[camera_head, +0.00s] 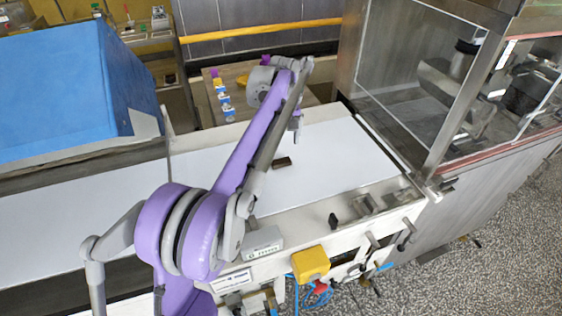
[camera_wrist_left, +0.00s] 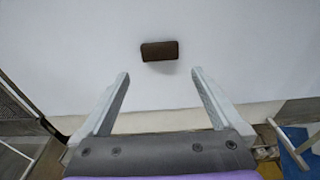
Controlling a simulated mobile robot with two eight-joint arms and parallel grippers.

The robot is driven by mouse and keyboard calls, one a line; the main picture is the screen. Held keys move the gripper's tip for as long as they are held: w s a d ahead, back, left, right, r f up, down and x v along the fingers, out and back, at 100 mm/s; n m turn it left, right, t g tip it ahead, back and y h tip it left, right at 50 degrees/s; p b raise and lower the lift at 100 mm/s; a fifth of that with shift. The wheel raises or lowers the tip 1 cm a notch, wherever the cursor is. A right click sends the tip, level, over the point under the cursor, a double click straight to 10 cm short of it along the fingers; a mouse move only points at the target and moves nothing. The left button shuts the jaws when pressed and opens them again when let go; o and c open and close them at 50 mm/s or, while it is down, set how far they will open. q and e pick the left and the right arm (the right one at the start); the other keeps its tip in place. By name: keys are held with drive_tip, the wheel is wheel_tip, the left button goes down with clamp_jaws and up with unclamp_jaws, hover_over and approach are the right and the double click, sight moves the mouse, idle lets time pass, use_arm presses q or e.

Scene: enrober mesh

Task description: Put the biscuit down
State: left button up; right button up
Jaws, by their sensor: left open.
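The biscuit (camera_head: 282,161) is a small dark brown block lying on the white belt (camera_head: 340,150). In the left wrist view the biscuit (camera_wrist_left: 159,51) lies flat on the white surface, beyond the fingertips and roughly centred between them. My left gripper (camera_wrist_left: 160,75) is open and empty, its two grey fingers spread wide. In the head view my left gripper (camera_head: 297,135) points down over the belt, a little behind and to the right of the biscuit, partly hidden by the arm. My right gripper is in neither view.
A glazed metal machine (camera_head: 440,80) stands at the belt's right end. A blue cover (camera_head: 70,90) stands over the belt on the left. A wooden table (camera_head: 240,75) with small items is behind the belt. The belt around the biscuit is bare.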

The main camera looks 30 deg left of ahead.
sight(281, 161)
use_arm(q)
wheel_tip(281, 161, down, 6)
drive_tip(key=shift+s+d, duration=0.1)
drive_tip(key=shift+s, duration=0.05)
drive_tip(key=shift+f, duration=0.55)
drive_tip(key=c, duration=0.9)
